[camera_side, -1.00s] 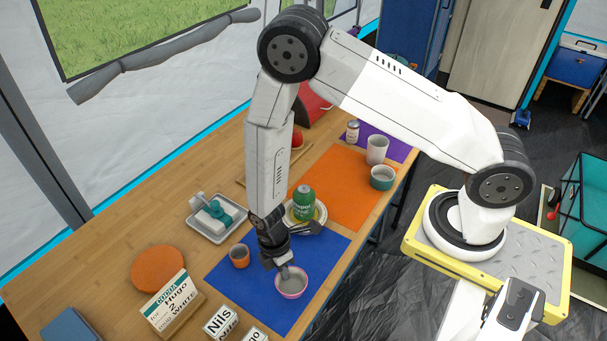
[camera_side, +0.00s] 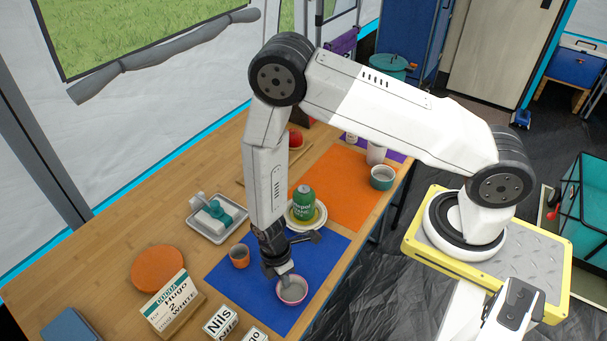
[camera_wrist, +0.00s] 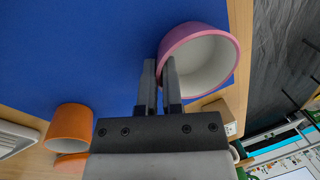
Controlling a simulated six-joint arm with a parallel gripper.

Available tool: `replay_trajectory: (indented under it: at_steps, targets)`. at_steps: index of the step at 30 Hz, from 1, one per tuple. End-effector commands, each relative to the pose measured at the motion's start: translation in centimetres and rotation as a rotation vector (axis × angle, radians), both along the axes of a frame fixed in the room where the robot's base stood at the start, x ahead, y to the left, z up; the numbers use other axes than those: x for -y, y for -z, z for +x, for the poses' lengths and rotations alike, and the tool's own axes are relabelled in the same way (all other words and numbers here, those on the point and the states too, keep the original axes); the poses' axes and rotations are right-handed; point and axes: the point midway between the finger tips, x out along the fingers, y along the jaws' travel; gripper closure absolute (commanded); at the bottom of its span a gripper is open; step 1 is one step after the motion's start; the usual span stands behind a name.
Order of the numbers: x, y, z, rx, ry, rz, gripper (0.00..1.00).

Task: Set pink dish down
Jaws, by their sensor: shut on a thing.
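The pink dish (camera_side: 293,301), pink outside and pale inside, is over the blue mat (camera_side: 235,285) near its front right part in the side view. My gripper (camera_side: 286,277) is shut on the dish's left rim. In the wrist view the two fingers of my gripper (camera_wrist: 160,82) pinch the wall of the pink dish (camera_wrist: 205,55), one inside and one outside. The dish looks roughly upright and close to the mat. I cannot tell whether its underside touches the mat.
An orange cup (camera_side: 239,257) stands left of the dish. A plate (camera_side: 319,217) holding a green can (camera_side: 303,198) stands behind. A "Nils" card block (camera_side: 222,322) and a sign (camera_side: 168,303) stand at the front left. The blue mat right of the dish is clear.

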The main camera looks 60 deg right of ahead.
Motion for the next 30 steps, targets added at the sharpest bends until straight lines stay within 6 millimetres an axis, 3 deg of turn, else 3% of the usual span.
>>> replay_trajectory:
  at_steps: [1, 3, 4, 5, 20, 30]
  targets:
    - [0.0, 0.1, 0.0, 0.000, 0.000, 0.000, 1.00]
    - [0.0, 0.1, 0.0, 0.000, 0.000, 0.000, 0.71]
    - [0.0, 0.1, 0.0, 0.000, 0.000, 0.000, 0.61]
    - [0.0, 0.1, 0.0, 0.000, 0.000, 0.000, 0.57]
    - [0.0, -0.4, 0.0, 0.000, -0.001, 0.000, 0.57]
    - [0.1, -3.1, 0.6, 0.003, 0.000, 0.001, 0.57]
